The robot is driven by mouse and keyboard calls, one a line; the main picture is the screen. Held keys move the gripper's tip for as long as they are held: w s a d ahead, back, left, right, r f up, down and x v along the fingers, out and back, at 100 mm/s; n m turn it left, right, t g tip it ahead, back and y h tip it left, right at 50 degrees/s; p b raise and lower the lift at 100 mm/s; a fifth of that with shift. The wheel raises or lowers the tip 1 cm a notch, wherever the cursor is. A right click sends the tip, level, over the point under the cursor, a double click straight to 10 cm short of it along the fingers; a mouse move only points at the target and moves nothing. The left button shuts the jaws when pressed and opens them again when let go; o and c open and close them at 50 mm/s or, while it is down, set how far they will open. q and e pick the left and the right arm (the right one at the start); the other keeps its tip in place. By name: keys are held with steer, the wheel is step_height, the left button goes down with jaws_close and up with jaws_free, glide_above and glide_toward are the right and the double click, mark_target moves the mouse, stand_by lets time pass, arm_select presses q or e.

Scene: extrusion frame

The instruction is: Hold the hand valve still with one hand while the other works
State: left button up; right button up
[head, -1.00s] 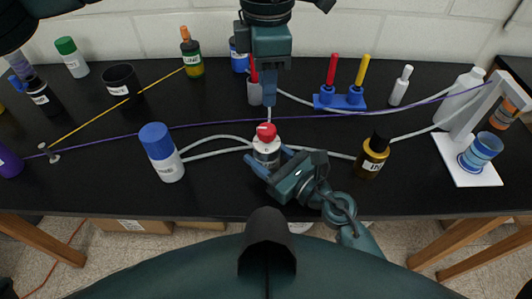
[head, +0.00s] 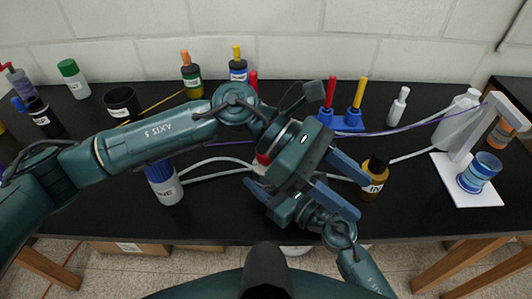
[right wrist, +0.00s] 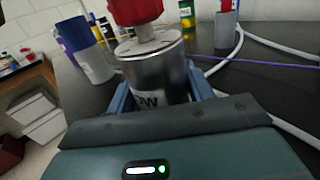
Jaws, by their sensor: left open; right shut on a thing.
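The hand valve, a silver cylinder with a red knob, stands on the black bench. In the head view only a sliver of its red knob (head: 262,159) shows, as my left gripper covers the rest. In the right wrist view its metal body (right wrist: 153,66) and red knob (right wrist: 135,10) show upright between my right fingers. My right gripper (head: 260,180) is shut on the valve's body; it also shows in the right wrist view (right wrist: 162,92). My left gripper (head: 350,184) is open and empty above the bench, right of the valve, its fingers pointing right.
An amber bottle (head: 375,181) stands close to the left fingertips. A blue-capped white bottle (head: 165,186) stands left of the valve, partly behind my left arm. White tubing (head: 215,176) runs along the bench. A blue rack (head: 345,123) and a white stand (head: 480,190) are further right.

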mark_target(260, 160)
arm_select(q)
steer(key=w+a+r+n+t+h, duration=0.25)
steer(key=a+n+t+h, duration=0.35)
steer(key=n+t+h, duration=0.5)
steer(key=w+a+f+n+t+y, duration=0.2)
steer(key=a+f+n+t+y, duration=0.3)
steer(key=a+f+t+y, duration=0.65)
steer(key=shift+g+y, duration=0.35)
steer(key=x, duration=1.1)
steer(key=shift+w+r, duration=0.1)
steer(key=shift+r, duration=0.25)
steer(key=shift+a, duration=0.1)
